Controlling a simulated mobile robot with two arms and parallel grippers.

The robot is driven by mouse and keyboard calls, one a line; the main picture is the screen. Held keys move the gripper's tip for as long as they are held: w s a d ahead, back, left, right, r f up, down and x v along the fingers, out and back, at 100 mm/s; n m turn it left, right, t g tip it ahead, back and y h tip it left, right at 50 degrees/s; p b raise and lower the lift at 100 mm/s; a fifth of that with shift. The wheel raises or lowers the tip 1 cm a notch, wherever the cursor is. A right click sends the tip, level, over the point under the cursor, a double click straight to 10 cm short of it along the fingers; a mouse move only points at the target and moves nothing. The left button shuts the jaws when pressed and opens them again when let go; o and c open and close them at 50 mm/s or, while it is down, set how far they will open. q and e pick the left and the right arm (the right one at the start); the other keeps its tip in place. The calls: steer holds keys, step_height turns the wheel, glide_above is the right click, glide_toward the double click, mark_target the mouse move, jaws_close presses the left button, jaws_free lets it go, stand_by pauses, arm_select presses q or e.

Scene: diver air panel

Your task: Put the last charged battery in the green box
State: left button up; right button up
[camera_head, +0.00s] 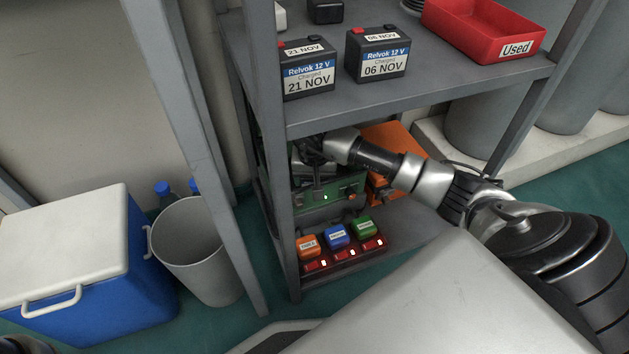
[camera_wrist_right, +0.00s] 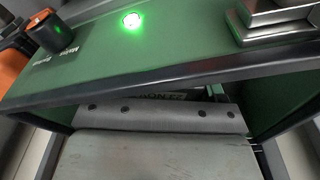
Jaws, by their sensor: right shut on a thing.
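The green box (camera_head: 318,194) sits on the lower shelf with a lit green lamp. In the right wrist view its green face (camera_wrist_right: 185,45) and green lamp (camera_wrist_right: 132,20) show close up, above a dark opening and a worn grey plate (camera_wrist_right: 160,150). My right gripper (camera_head: 316,182) reaches in under the upper shelf, at the green box. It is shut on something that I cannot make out. Two charged batteries stand on the upper shelf, labelled 21 NOV (camera_head: 308,77) and 06 NOV (camera_head: 378,62).
A red tray marked Used (camera_head: 471,29) stands on the upper shelf. An orange case (camera_head: 385,140) lies behind my right arm. A bin (camera_head: 195,250) and a blue cooler (camera_head: 100,285) stand left.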

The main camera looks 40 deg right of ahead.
steer(key=shift+r, duration=0.15)
steer(key=o, duration=0.8)
steer(key=shift+f, duration=0.2)
steer(key=o, duration=0.5)
steer(key=shift+c, duration=0.2)
steer(key=shift+r, duration=0.1)
steer(key=r+p, duration=0.4)
steer(key=r, duration=0.1)
steer(key=r+p, duration=0.2)
steer(key=shift+s+a+r, duration=0.3)
steer(key=shift+s+r, duration=0.1)
steer(key=shift+f, duration=0.1)
